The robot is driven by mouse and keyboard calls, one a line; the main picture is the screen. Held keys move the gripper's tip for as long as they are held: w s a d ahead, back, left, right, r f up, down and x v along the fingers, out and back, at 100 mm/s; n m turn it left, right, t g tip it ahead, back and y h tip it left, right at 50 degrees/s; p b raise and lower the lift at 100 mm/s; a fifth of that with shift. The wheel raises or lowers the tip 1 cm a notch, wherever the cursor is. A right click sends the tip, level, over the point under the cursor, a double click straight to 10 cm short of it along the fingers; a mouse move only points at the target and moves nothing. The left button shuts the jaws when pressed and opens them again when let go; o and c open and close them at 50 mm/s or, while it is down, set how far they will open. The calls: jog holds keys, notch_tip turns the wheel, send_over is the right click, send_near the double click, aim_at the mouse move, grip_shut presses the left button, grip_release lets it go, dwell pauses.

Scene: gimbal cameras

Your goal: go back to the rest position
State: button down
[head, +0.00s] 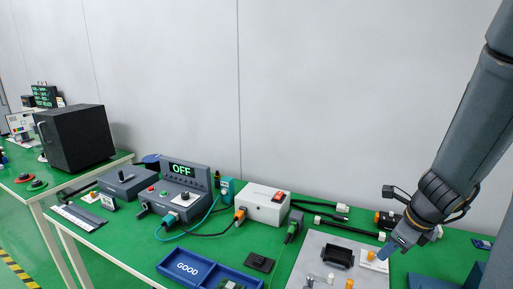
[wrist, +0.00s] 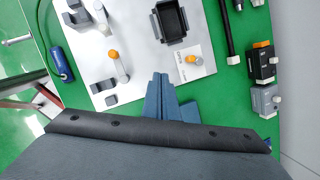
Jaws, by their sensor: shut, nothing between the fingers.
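My gripper (head: 388,247) hangs from my arm at the right of the head view, over the right edge of a light grey fixture board (head: 312,245). In the wrist view the blue-grey fingers (wrist: 162,86) are together, with nothing visible between them. They point at the board's edge, below a black open tray-like part (wrist: 171,22). An orange-tipped part (wrist: 112,56) lies on the board to the left of the fingers. Whether the fingertips touch the board cannot be told.
A green table carries a blue GOOD tray (head: 190,268), a white box with a red switch (head: 262,203) and a control box reading OFF (head: 182,170). Black cables (head: 345,228) lie behind the board. Dark connector blocks (wrist: 264,68) stand at the right in the wrist view.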

jog(key=s+a+r+n+g, duration=0.1)
jog(key=s+a+n, duration=0.2)
jog(key=a+n, duration=0.6)
jog(key=s+a+r+n+g, duration=0.1)
jog(key=a+n, duration=0.7)
jog(key=n, duration=1)
jog(key=shift+s+a+r+h, duration=0.4)
jog(key=shift+s+r, duration=0.25)
jog(key=shift+s, duration=0.6)
jog(key=c, duration=2.2)
grip_release()
jog(key=shift+s+a+n, duration=0.15)
jog(key=shift+n, duration=0.55)
jog(key=o, duration=0.5)
jog(key=shift+c, duration=0.2)
jog(key=shift+s, duration=0.15)
